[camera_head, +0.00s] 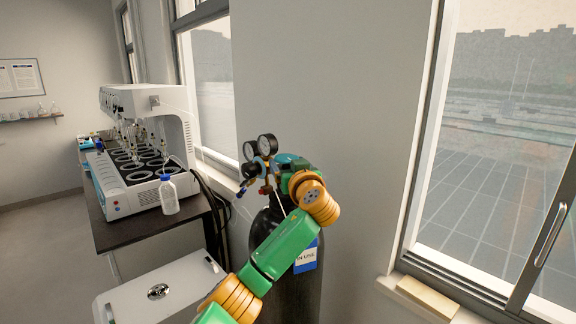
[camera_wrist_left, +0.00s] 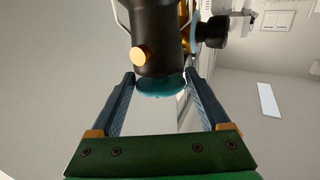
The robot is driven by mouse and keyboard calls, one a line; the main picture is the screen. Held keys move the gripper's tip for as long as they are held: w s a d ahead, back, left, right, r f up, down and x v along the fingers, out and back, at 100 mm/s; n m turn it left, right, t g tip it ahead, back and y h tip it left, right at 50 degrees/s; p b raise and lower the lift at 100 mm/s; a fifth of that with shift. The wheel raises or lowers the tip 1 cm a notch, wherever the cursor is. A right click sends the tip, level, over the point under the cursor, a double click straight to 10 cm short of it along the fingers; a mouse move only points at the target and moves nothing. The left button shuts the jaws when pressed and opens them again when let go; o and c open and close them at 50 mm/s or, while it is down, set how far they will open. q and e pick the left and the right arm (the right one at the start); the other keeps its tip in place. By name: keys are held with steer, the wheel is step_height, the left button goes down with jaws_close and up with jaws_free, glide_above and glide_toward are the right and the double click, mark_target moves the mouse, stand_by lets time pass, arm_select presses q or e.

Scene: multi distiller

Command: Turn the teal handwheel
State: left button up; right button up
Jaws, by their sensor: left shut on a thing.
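The teal handwheel (camera_head: 288,159) sits on top of a dark gas cylinder (camera_head: 290,275) by the wall. My left gripper (camera_head: 288,178) is at the handwheel, mostly hidden by my green and orange arm in the head view. In the left wrist view, the teal handwheel (camera_wrist_left: 162,86) lies between the two blue-grey fingers of the left gripper (camera_wrist_left: 160,77), under a dark body with a brass round part. The fingers are shut on the handwheel's sides; the exact contact is hard to see. My right gripper is in neither view.
Two pressure gauges (camera_head: 259,147) and a regulator stand just left of the handwheel. A white distiller (camera_head: 150,135) and a bottle (camera_head: 168,194) are on a dark bench at left. A white cabinet (camera_head: 160,285) is at lower left. Window and sill (camera_head: 425,300) are at right.

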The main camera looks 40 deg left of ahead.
arm_select(q)
steer(key=shift+r, duration=0.15)
stand_by(0.3)
steer(key=o, duration=1.2)
steer(key=shift+s+d, duration=0.1)
steer(key=shift+d, duration=0.05)
steer(key=shift+s+d+b, duration=0.1)
steer(key=shift+d+b, duration=0.1)
steer(key=shift+b, duration=0.1)
steer(key=b+v, duration=0.4)
steer(key=v, duration=0.2)
steer(key=shift+s+d+r, duration=0.1)
steer(key=shift+s+d, duration=0.1)
steer(key=shift+d, duration=0.15)
